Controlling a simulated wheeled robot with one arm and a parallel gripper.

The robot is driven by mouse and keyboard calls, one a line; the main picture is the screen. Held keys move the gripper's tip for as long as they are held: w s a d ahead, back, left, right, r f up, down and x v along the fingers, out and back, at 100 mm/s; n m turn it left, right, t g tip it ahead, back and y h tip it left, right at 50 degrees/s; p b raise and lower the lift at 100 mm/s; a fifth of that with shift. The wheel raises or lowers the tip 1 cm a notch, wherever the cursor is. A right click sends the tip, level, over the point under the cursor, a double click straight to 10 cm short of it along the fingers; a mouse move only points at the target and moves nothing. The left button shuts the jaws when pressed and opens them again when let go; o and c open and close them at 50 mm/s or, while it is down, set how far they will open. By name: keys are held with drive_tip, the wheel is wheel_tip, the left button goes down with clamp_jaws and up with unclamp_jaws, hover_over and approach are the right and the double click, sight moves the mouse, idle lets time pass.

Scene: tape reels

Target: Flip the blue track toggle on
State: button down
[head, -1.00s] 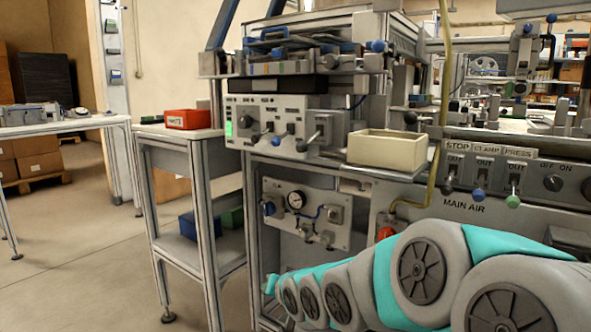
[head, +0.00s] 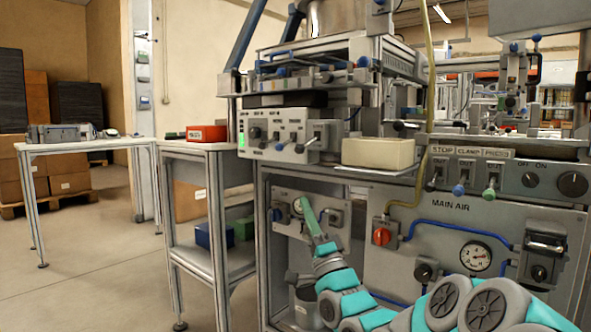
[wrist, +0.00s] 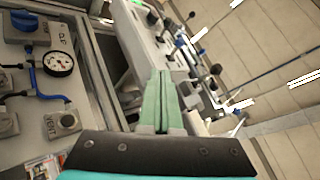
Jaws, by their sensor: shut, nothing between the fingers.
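A blue-tipped toggle (head: 458,188) hangs under the CLAMP label on the right panel, between a dark-tipped toggle and a green-tipped one. A white control box (head: 282,133) at centre left carries a knob and several small toggles; its lettering is too small to read, so I cannot tell which toggle is the track one. The box shows tilted in the wrist view (wrist: 150,38). My gripper (head: 304,202) is shut and empty, its green fingers pointing up below the box, in front of the lower gauge panel. In the wrist view my gripper (wrist: 160,74) points towards the box.
A cream bin (head: 378,153) sits on the ledge right of the box. A yellow hose (head: 424,120) runs down beside it. A gauge (head: 475,257) and a red knob (head: 381,236) are on the MAIN AIR panel. A red bin (head: 207,133) stands on the left side table.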

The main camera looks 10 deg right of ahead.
drive_tip(key=shift+s+d+r+m+t+h, duration=0.2)
drive_tip(key=shift+s+d+r+m+t, duration=0.1)
drive_tip(key=shift+s+d+t, duration=0.25)
drive_tip(key=shift+s+d+r+m+t+h, duration=0.25)
drive_tip(key=shift+s+d+m, duration=0.1)
drive_tip(key=shift+s, duration=0.25)
drive_tip(key=shift+w, duration=0.1)
approach(285, 144)
wheel_tip(285, 144, up, 2)
drive_tip(key=w+d, duration=0.2)
drive_tip(key=shift+w+a+r, duration=0.3)
drive_tip(key=shift+a+r, duration=0.15)
drive_tip(key=shift+a, duration=0.15)
drive_tip(key=shift+w+a+r, duration=0.3)
drive_tip(key=shift+a+r, duration=0.2)
drive_tip(key=shift+a, duration=0.15)
drive_tip(key=shift+r+m, duration=0.1)
drive_tip(key=shift+m, duration=0.15)
drive_tip(key=shift+s+a+r+m+h, duration=0.1)
drive_tip(key=shift+m+h, duration=0.2)
drive_tip(key=shift+h, duration=0.2)
drive_tip(key=shift+a+m+h, duration=0.1)
drive_tip(key=shift+m+h, duration=0.2)
drive_tip(key=shift+h, duration=0.15)
